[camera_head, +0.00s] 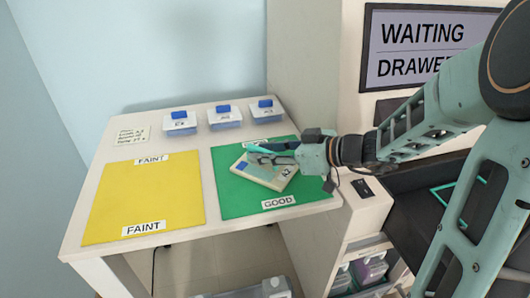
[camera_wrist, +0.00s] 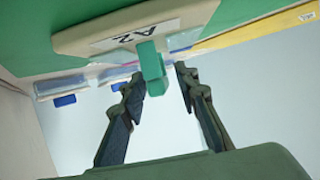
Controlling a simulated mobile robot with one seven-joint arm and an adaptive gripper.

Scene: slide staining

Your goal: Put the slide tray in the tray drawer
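The slide tray (camera_head: 264,183) is a cream, flat piece lying on the green GOOD mat (camera_head: 233,200). It also shows in the wrist view (camera_wrist: 190,14), with an A2 label and a green upright tab (camera_wrist: 151,62). My gripper (camera_head: 262,158) is over the tray in the head view. In the wrist view its two dark fingers (camera_wrist: 157,78) are apart, with the tab near the gap between their tips. I see no finger clearly touching the tab. A WAITING DRAWER sign (camera_head: 425,48) is on the cabinet at the right; my arm partly covers it. I cannot make out the tray drawer for certain.
A yellow FAINT mat (camera_head: 145,200) lies empty on the white table's left. A dark surface with a teal outline (camera_head: 448,196) is at right, partly behind my arm. Bins (camera_head: 368,270) sit below.

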